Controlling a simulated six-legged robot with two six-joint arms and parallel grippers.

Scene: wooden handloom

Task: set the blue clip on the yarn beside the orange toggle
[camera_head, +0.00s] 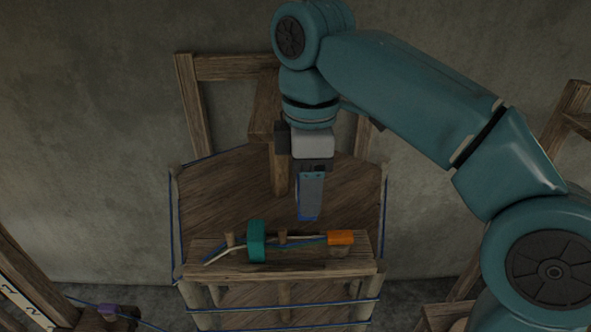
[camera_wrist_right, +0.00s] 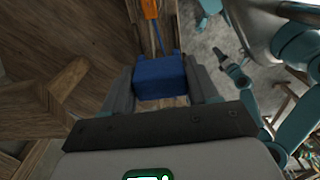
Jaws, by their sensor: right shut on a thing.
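The right gripper (camera_head: 309,213) points down above the loom's wooden shelf and is shut on the blue clip (camera_head: 307,218). In the head view the fingers hide most of the clip. In the right wrist view the clip (camera_wrist_right: 160,77) is a blue block between both fingers of the right gripper (camera_wrist_right: 160,92). The orange toggle (camera_head: 341,237) lies on the shelf, below and to the right of the clip; it also shows in the wrist view (camera_wrist_right: 149,9). Pale and blue yarn (camera_head: 303,239) runs left from the toggle along the shelf.
A teal clip-like piece (camera_head: 257,241) stands around the yarn left of the toggle. Short wooden pegs (camera_head: 282,237) stand on the shelf (camera_head: 215,273). Blue cords run along the loom's sides and front. The loom's upright frame (camera_head: 197,107) rises behind.

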